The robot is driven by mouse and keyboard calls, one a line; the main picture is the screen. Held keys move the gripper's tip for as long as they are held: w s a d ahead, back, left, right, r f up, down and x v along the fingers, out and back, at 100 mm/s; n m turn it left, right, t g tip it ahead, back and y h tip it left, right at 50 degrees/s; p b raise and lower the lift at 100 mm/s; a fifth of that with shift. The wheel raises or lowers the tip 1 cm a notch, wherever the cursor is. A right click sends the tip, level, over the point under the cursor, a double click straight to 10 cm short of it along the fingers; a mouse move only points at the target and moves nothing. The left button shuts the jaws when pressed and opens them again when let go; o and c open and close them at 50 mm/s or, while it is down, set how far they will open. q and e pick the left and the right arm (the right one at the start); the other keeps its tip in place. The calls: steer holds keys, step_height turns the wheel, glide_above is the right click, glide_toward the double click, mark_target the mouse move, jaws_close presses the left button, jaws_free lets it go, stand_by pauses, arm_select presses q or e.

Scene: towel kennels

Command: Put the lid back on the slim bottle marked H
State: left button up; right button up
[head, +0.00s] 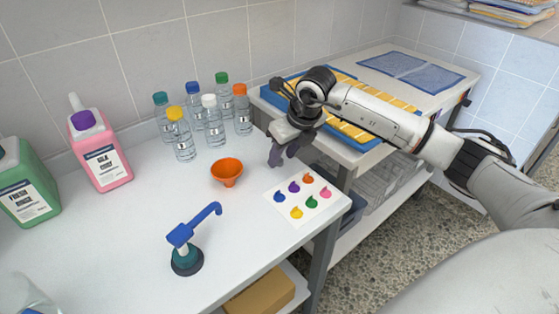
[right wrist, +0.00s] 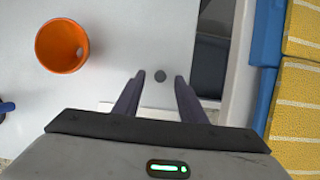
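Several slim clear bottles stand in a group at the back of the white table, with teal, yellow (head: 175,114), blue (head: 193,88), white (head: 209,101), green (head: 222,78) and orange (head: 240,90) tops. Their label letters are too small to read, so I cannot tell which is H. My right gripper (head: 282,156) is over the table's right side, pointing down, right of the bottles. In the right wrist view its fingers (right wrist: 160,80) are apart. My left gripper is out of view.
An orange funnel (head: 227,173) stands left of my right gripper. A white card (head: 318,217) with several coloured pieces lies near the right edge. A blue-handled pump (head: 187,257) stands in front. Pink (head: 105,165) and green (head: 28,190) jugs stand left. A shelf cart with yellow-striped towels (head: 350,132) adjoins the right.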

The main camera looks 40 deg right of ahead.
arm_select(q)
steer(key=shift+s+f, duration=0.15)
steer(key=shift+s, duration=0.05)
arm_select(e)
steer(key=shift+w+f, duration=0.2)
steer(key=shift+f, duration=0.3)
jaws_close()
step_height(320, 180, up, 10)
stand_by(0.4)
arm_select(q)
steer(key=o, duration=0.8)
